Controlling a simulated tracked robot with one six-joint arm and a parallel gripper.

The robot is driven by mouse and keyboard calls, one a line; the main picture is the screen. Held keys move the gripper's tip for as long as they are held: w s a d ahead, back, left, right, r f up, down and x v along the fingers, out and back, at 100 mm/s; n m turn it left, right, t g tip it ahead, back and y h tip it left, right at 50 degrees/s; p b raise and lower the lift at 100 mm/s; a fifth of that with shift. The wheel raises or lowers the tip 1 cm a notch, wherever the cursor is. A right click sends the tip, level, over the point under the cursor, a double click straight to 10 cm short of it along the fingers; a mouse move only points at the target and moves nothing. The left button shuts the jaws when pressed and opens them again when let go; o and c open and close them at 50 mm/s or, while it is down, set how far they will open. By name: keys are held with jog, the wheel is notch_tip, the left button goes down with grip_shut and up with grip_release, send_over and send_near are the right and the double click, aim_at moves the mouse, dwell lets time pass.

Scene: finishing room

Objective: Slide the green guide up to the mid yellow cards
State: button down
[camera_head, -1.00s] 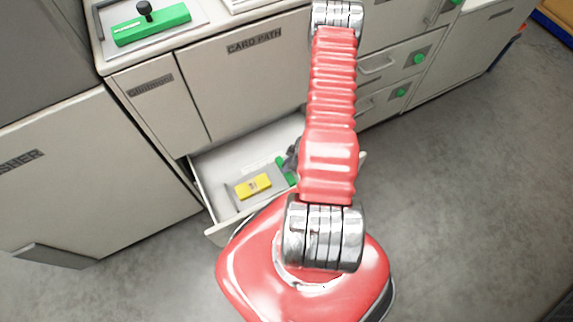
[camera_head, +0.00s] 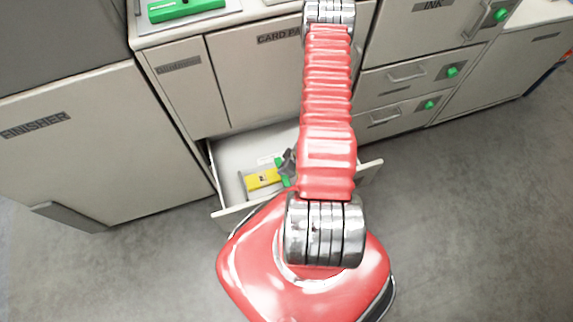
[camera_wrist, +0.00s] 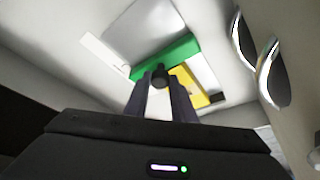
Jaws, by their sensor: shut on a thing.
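The green guide (camera_wrist: 180,57) lies in the open drawer, and a small part of it shows in the head view (camera_head: 286,181). The yellow cards (camera_wrist: 188,88) lie flat beside it, also seen in the head view (camera_head: 262,180). The guide's edge looks against the cards or very close; I cannot tell whether they touch. My gripper (camera_wrist: 161,88) is shut on the guide's black knob (camera_wrist: 160,77). In the head view my arm hides part of the guide and the drawer's right side.
The open drawer's front wall (camera_head: 232,214) stands out below the card path cabinet (camera_head: 250,80). Another green bar (camera_head: 185,8) sits on the counter at the top left. Closed drawers with green knobs (camera_head: 430,104) are at right. Grey floor (camera_head: 470,220) is clear.

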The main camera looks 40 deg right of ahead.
jog(key=shift+a, duration=0.15)
jog(key=c, duration=1.5)
grip_release()
jog(key=shift+v, duration=6.9)
jog(key=shift+w, duration=0.15)
